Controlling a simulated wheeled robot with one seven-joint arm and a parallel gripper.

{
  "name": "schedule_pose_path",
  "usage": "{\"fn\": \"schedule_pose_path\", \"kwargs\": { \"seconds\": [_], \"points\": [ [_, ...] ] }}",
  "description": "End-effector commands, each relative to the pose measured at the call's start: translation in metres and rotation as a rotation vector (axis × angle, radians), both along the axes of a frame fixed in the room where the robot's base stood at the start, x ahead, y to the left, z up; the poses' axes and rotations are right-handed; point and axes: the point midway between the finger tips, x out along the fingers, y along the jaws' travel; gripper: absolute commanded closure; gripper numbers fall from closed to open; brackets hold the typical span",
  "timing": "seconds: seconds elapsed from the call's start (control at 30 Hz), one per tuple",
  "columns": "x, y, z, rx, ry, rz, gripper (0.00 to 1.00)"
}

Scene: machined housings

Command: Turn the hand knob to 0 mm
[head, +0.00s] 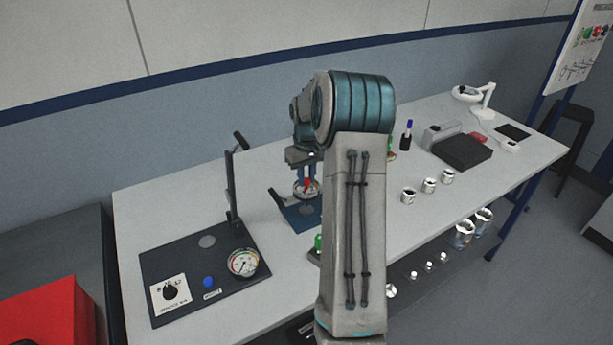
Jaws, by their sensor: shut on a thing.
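My gripper (305,172) points down over a small fixture with a dark blue base (302,217), left of my forearm. Its fingers are shut on what appears to be the hand knob, which they largely cover. A round pale dial with dark marks (306,196) shows just below the fingers, with a red part (307,184) at its middle. The marks are too small to read, so I cannot tell the setting. My arm hides the right side of the fixture.
Several metal cups (429,185) and a dark box (461,152) stand at right. A green button (318,242) sits beside my forearm.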

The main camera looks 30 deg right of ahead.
Motion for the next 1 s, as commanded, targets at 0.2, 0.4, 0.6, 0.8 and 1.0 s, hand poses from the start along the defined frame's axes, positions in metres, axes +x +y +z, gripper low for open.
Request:
{"fn": "schedule_pose_path", "kwargs": {
  "seconds": [0.2, 0.4, 0.6, 0.8, 1.0],
  "points": [
    [0.001, -0.0001, 0.0013, -0.001, -0.004, 0.019, 1.0],
    [0.001, 0.0, 0.0011, -0.001, -0.003, 0.02, 1.0],
    [0.0008, 0.0002, 0.0008, -0.001, -0.003, 0.019, 0.58],
    [0.0003, -0.0002, 0.0004, 0.0, -0.001, 0.018, 0.58],
    [0.0005, -0.0006, 0.0095, -0.001, -0.002, 0.017, 0.58]
  ]
}}
